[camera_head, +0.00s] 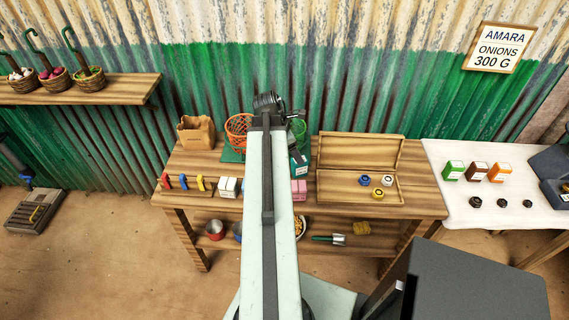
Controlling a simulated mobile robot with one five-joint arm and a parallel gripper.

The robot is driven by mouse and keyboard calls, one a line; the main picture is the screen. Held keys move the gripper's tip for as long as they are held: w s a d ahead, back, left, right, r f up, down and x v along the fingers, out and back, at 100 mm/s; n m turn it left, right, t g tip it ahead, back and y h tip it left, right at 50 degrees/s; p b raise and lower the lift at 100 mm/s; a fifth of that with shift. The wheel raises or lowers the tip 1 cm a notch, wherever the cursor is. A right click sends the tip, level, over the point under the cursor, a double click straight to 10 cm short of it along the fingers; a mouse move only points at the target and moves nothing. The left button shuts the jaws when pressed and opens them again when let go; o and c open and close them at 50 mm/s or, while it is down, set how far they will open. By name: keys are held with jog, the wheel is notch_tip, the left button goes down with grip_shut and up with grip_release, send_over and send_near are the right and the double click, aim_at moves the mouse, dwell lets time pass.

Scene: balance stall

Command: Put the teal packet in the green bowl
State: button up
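A teal packet (299,164) with a pale label stands on the wooden table, just right of my arm. A green rounded container (299,127), which looks like the green bowl, shows behind it at the back of the table, partly hidden by my arm and gripper. My gripper (279,107) is at the far end of my arm, above the back of the table, left of the green container. Its fingers are too small and dark to tell whether they are open or shut. I see nothing held in it.
An orange wire basket (238,128) and a paper bag (196,132) stand left of my arm. An open wooden case (335,186) with small weights lies to the right. Pink blocks (299,190) stand in front of the packet. A corrugated wall (350,85) rises behind.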

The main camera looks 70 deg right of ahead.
aim_at(299, 167)
jog(key=shift+w+b+x, duration=0.2)
jog(key=shift+b+x, duration=1.15)
jog(key=shift+x, duration=0.05)
jog(key=b+x, duration=0.5)
jog(key=shift+w+a+f, duration=0.1)
jog(key=shift+a+f, duration=0.05)
jog(key=shift+f, duration=0.1)
jog(key=shift+r, duration=0.15)
grip_shut()
